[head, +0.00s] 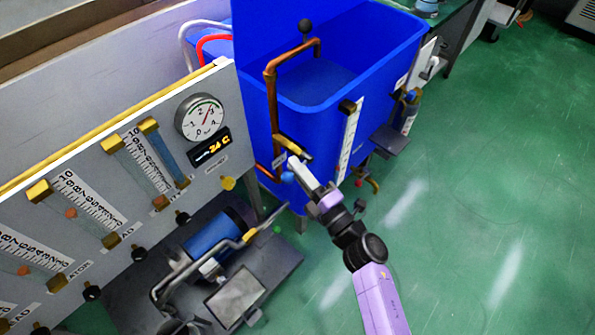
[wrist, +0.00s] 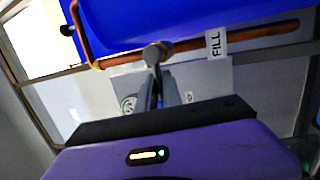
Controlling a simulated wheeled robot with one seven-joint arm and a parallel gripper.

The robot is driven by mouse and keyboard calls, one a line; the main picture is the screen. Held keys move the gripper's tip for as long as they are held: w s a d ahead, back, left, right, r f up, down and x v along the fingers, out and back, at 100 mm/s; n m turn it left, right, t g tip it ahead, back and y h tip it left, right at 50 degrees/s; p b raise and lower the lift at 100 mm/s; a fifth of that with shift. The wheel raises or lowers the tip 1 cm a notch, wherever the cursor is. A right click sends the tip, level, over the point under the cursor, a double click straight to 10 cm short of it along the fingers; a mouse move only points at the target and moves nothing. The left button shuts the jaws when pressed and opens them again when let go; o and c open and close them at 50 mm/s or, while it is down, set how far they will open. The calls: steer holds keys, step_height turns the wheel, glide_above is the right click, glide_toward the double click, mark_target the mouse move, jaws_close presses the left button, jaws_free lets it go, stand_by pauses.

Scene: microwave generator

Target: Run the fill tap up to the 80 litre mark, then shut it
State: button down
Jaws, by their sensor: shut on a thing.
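The blue tank (head: 330,103) stands open at the top in the head view, with a copper fill pipe (head: 270,95) curving over its rim. A white level scale (head: 349,145) runs down its front; its marks and the water level are too small to read. In the wrist view, the fill tap (wrist: 156,53) sits on the copper pipe (wrist: 255,35) beside a FILL label (wrist: 215,43). My gripper (wrist: 160,84) is shut on the tap from below in that view. In the head view, my gripper (head: 298,166) is at the tank's front left corner and hides part of the tap.
A grey panel (head: 217,176) with flow tubes, a round gauge (head: 200,117) and a 24 C display (head: 211,147) stands at left. A blue cylindrical pump (head: 215,233) sits on a dark base below it. The green floor at right is clear.

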steer(key=shift+f, duration=0.1)
steer(key=c, duration=1.5)
jaws_free()
steer(key=v, duration=0.8)
steer(key=shift+p, duration=0.4)
steer(key=shift+a, duration=0.1)
